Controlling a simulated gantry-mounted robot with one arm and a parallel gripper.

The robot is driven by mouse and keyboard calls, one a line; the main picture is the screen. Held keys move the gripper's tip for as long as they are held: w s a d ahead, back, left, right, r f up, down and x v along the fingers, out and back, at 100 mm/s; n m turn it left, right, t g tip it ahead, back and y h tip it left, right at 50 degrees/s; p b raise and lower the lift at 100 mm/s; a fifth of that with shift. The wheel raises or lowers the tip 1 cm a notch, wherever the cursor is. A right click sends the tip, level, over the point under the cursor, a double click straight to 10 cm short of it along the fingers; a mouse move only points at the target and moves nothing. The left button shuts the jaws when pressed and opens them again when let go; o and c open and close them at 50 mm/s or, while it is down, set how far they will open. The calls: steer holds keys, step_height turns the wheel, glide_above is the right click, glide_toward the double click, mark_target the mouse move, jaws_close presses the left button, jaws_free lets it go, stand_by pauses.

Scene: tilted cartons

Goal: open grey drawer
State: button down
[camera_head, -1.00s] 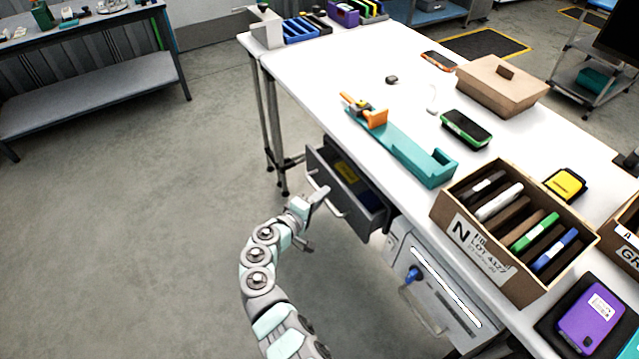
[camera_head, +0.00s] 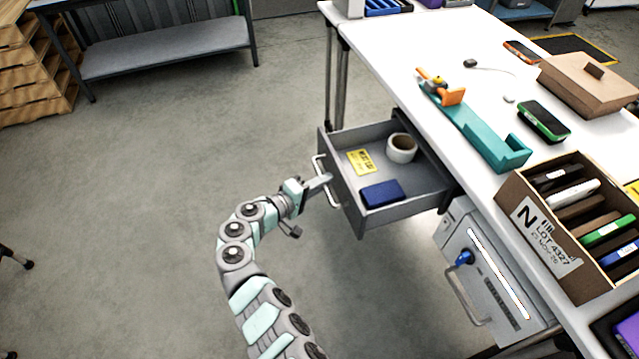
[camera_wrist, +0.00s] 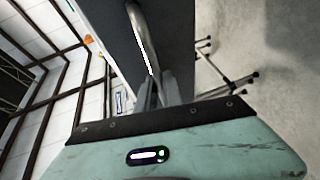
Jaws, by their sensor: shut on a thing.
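The grey drawer (camera_head: 372,218) is pulled well out from under the white table in the head view. Inside it lie a roll of tape (camera_head: 401,148), a yellow label card (camera_head: 361,162) and a dark blue box (camera_head: 381,194). My gripper (camera_head: 325,180) is at the drawer's front, shut on the silver bar handle (camera_head: 318,166). In the wrist view the handle (camera_wrist: 143,38) runs down to between the fingers (camera_wrist: 160,92), against the dark drawer front. The fingertips are partly hidden there.
Below the table, a light grey cabinet (camera_head: 486,262) with a blue knob and handle stands right of the drawer. On the table (camera_head: 440,50) are a teal holder (camera_head: 490,135) and a carton (camera_head: 545,235) of several items. The floor left of the drawer is clear.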

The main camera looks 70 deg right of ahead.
stand_by(0.3)
steer(key=c, duration=1.5)
jaws_free()
steer(key=shift+a, duration=0.1)
steer(key=p+v, duration=0.3)
steer(key=v, duration=0.7)
steer(key=shift+a, duration=0.35)
steer(key=shift+w, duration=0.2)
